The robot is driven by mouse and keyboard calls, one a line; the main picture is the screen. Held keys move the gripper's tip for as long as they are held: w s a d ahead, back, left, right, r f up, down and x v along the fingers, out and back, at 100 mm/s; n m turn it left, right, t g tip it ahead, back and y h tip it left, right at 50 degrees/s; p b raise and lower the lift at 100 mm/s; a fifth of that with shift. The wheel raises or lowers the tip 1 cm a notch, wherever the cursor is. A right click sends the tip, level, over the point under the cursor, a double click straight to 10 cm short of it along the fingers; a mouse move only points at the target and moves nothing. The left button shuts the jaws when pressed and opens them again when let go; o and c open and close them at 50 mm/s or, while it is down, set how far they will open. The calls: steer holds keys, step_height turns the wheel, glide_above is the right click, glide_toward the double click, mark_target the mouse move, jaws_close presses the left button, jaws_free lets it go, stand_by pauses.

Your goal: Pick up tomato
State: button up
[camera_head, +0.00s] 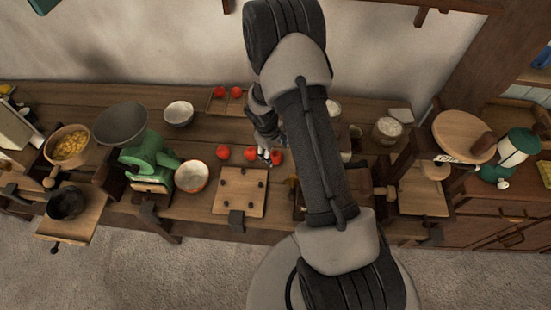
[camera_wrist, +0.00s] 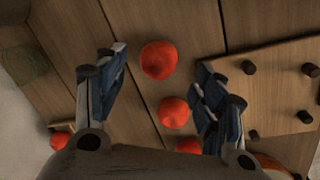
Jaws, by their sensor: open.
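Three red tomatoes lie in a row on the wooden worktop in the head view: a left one (camera_head: 222,152), a middle one (camera_head: 250,153) and a right one (camera_head: 276,157). My gripper (camera_head: 266,154) points down at the right tomato and partly covers it. In the wrist view, my gripper (camera_wrist: 161,60) is open, with the right tomato (camera_wrist: 158,60) seen between the fingertips and a gap on each side. I cannot tell how far above it the fingertips are. The other two show below it, a middle tomato (camera_wrist: 173,112) and a left tomato (camera_wrist: 188,145), the latter partly hidden.
A pegged wooden board (camera_head: 240,193) lies in front of the row. A wooden tray (camera_head: 213,107) with more tomatoes is behind. My arm hides part of the worktop.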

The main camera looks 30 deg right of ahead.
mark_target(275, 157)
steer(key=f, duration=0.1)
steer(key=f+b, duration=0.1)
steer(key=f, duration=0.3)
steer(key=shift+w+d, duration=0.4)
steer(key=c, duration=1.2)
steer(key=shift+r, duration=0.15)
step_height(275, 157, up, 20)
steer(key=p, duration=0.4)
steer(key=shift+p, duration=0.4)
